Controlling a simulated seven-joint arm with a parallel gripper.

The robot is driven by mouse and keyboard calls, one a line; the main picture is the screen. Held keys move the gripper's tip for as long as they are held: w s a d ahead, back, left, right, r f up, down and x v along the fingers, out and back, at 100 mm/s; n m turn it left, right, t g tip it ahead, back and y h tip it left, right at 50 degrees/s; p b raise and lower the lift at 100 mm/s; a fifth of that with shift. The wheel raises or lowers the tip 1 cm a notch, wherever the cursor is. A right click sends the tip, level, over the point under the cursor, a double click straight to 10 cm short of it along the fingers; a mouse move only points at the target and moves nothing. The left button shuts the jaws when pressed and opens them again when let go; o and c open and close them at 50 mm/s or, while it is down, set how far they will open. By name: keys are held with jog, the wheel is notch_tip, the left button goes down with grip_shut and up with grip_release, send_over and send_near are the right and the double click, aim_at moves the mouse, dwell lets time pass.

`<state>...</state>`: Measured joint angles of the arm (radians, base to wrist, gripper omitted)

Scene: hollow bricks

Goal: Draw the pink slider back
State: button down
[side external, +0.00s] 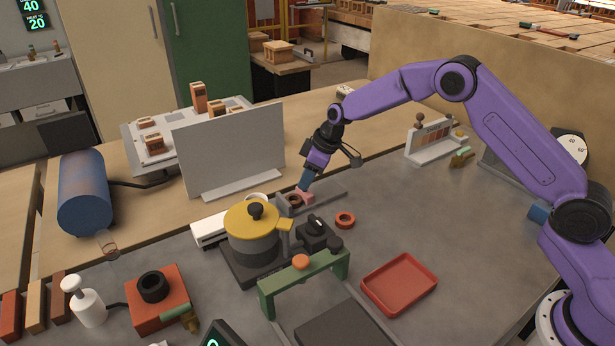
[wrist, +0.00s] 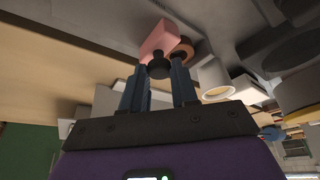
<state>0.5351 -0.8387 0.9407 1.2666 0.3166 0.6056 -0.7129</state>
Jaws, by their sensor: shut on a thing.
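The pink slider (side external: 307,197) is a small block on a grey rail (side external: 328,197) near the middle of the bench in the side view. In the wrist view the pink slider (wrist: 161,36) is at top centre, with a dark round knob (wrist: 158,67) on its near side. My gripper (side external: 304,187) reaches down to the slider from behind. In the wrist view the fingers of my gripper (wrist: 159,72) are closed around the knob. A brown ring (wrist: 183,50) lies right beside the pink block; it also shows in the side view (side external: 294,199).
A yellow-lidded pot (side external: 252,232) stands left of the slider, with a black knobbed box (side external: 314,234) in front. A red-brown ring (side external: 345,219) lies to the right. A grey upright panel (side external: 230,150) stands behind. The bench is clear right of the red tray (side external: 399,284).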

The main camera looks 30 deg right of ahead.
jog(key=d, duration=0.9)
jog(key=shift+d, duration=0.25)
jog(key=c, duration=0.9)
grip_release()
jog(key=shift+o, duration=0.2)
jog(key=v, duration=1.7)
jog(key=shift+r, duration=0.2)
jog(key=shift+s, duration=0.1)
